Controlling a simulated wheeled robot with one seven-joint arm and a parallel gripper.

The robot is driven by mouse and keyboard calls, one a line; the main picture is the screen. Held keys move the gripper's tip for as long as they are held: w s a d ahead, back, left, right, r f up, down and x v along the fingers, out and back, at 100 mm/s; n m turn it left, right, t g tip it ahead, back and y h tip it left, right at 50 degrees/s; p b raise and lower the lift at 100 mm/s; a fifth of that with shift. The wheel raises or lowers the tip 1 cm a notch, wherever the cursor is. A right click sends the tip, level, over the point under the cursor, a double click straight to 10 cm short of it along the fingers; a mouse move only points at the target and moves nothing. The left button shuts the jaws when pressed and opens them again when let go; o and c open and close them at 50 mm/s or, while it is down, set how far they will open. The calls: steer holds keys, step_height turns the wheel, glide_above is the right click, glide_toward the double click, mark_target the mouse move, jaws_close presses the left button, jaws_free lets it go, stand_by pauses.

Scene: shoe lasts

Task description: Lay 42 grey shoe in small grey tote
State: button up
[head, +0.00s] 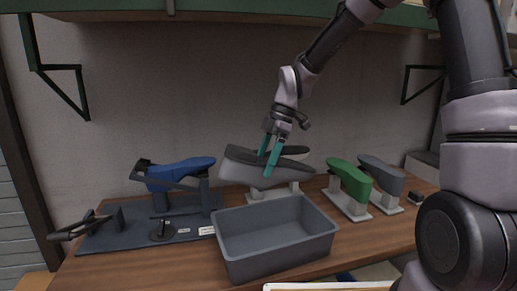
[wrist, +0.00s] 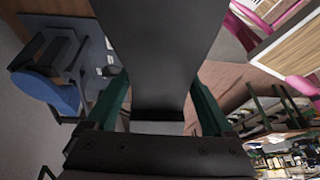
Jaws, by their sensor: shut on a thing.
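A grey shoe last (head: 245,172) with a darker upper face lies between the teal fingers of my gripper (head: 269,164), just behind and above the small grey tote (head: 275,262). My gripper is shut on it. In the wrist view the shoe (wrist: 158,50) shows as a dark broad shape between the fingers of the gripper (wrist: 160,95). The tote is open at the top and its visible inside is empty. A pale stand (head: 272,193) shows below the held shoe; whether they touch is unclear. No size number is readable on the shoe.
A green shoe (head: 350,180) and another grey shoe (head: 381,175) sit on pale stands to the right of the tote. A blue shoe (head: 180,172) is on a dark fixture at the left. A green shelf (head: 240,15) runs overhead along the wall.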

mark_target(266, 181)
steer(key=shift+s+d+f, duration=0.15)
steer(key=shift+d, duration=0.25)
steer(key=shift+d+f, duration=0.2)
steer(key=shift+f, duration=2.25)
steer(key=shift+a, duration=0.4)
steer(key=shift+f, duration=0.2)
step_height(266, 181, down, 7)
steer(key=shift+f, duration=0.1)
